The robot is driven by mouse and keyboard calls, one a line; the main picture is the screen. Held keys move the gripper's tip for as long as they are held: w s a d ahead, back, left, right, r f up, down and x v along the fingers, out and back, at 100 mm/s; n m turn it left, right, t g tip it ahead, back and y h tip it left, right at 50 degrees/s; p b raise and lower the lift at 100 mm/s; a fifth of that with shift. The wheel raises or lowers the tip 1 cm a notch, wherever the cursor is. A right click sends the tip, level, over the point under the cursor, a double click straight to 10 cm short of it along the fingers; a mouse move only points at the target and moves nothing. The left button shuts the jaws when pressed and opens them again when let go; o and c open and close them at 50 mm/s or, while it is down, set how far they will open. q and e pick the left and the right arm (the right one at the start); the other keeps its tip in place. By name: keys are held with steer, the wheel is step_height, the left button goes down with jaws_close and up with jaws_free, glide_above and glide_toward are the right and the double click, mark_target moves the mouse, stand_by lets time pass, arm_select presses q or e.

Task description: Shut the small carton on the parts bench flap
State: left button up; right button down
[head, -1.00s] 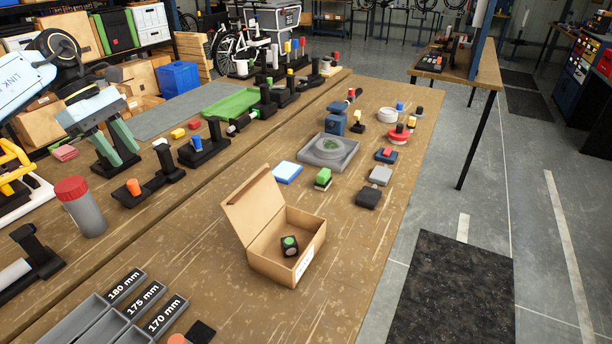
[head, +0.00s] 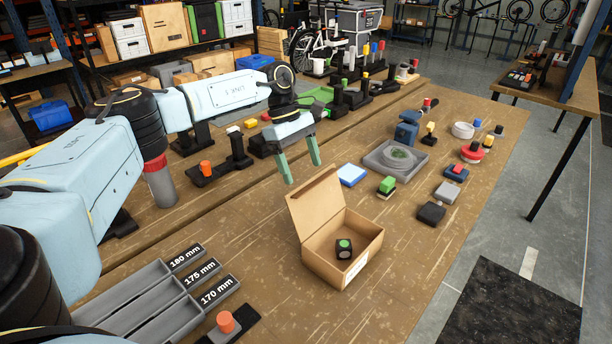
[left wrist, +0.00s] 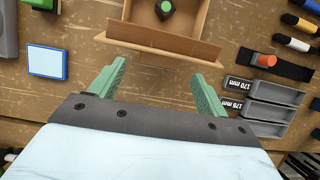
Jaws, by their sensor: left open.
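The small carton (head: 354,264) stands open on the wooden parts bench, with its flap (head: 316,206) raised and leaning back on its left side. A black block with a green top (head: 344,248) lies inside it. My left gripper (head: 300,173) is open and empty, with green fingers, above the bench just behind the raised flap. In the left wrist view the carton's flap (left wrist: 160,45) shows edge-on beyond and between the two fingers (left wrist: 155,85), apart from them as far as I can tell. My right gripper is not in view.
Labelled grey trays (head: 160,300) and an orange-topped piece (head: 226,322) are at front left.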

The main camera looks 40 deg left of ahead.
mark_target(318, 202)
arm_select(q)
steer(key=shift+x, duration=1.8)
steer(key=c, duration=1.4)
